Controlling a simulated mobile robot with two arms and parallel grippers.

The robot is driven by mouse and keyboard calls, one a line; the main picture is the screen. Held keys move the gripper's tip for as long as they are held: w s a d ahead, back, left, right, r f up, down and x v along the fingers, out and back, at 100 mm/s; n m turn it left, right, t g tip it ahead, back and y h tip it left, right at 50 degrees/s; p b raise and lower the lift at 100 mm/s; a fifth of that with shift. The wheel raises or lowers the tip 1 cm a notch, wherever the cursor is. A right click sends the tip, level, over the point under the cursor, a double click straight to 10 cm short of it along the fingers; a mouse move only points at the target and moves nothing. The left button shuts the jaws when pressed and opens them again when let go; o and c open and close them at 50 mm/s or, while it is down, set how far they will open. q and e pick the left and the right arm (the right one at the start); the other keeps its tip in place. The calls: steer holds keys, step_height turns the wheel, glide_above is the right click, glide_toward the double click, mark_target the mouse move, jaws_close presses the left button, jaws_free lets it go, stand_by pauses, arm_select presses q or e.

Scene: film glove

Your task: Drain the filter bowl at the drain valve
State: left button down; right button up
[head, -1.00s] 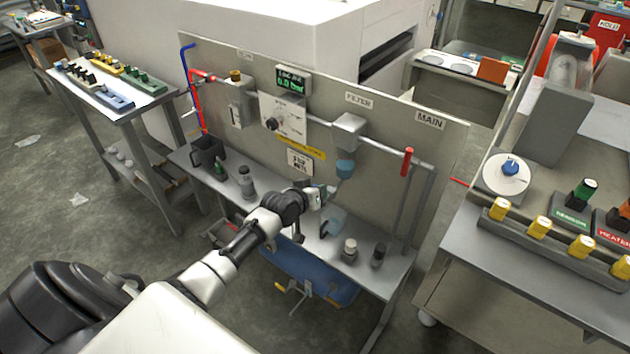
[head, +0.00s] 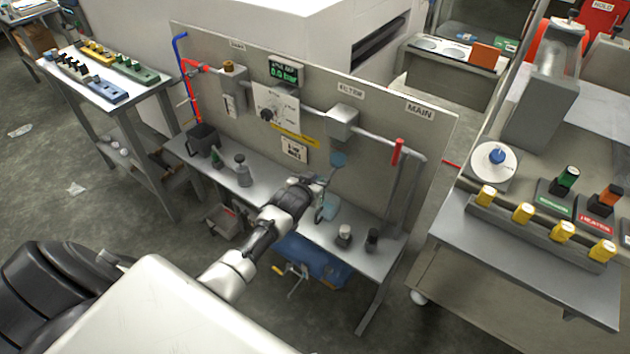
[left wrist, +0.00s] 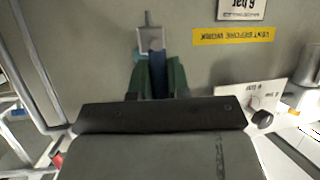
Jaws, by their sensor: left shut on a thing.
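The blue filter bowl (head: 338,159) hangs under the grey filter head (head: 342,124) on the panel. My left gripper (head: 322,186) is just below the bowl, close to the panel. In the left wrist view, which is upside down, its two green fingers (left wrist: 160,78) are shut on a blue part of the drain valve; a grey block with a thin stub (left wrist: 150,38) shows beyond their tips. The fingers hide most of the held part, and its turn cannot be told. A pale blue cup (head: 328,207) stands on the bench below. My right gripper is not in view.
The display (head: 284,72) reads 0.0 bar. A red-handled lever (head: 397,151) is right of the filter. A dark mug (head: 202,138) and small bottles (head: 243,172) stand on the narrow bench (head: 284,206). A machine console with yellow knobs (head: 523,213) stands at right.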

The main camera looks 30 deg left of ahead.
arm_select(q)
steer(key=c, duration=1.1)
jaws_free()
steer(key=shift+s, duration=0.15)
steer(key=v, duration=1)
steer(key=shift+s+r+p, duration=0.2)
steer(key=shift+s+p, duration=0.05)
steer(key=shift+p, duration=0.15)
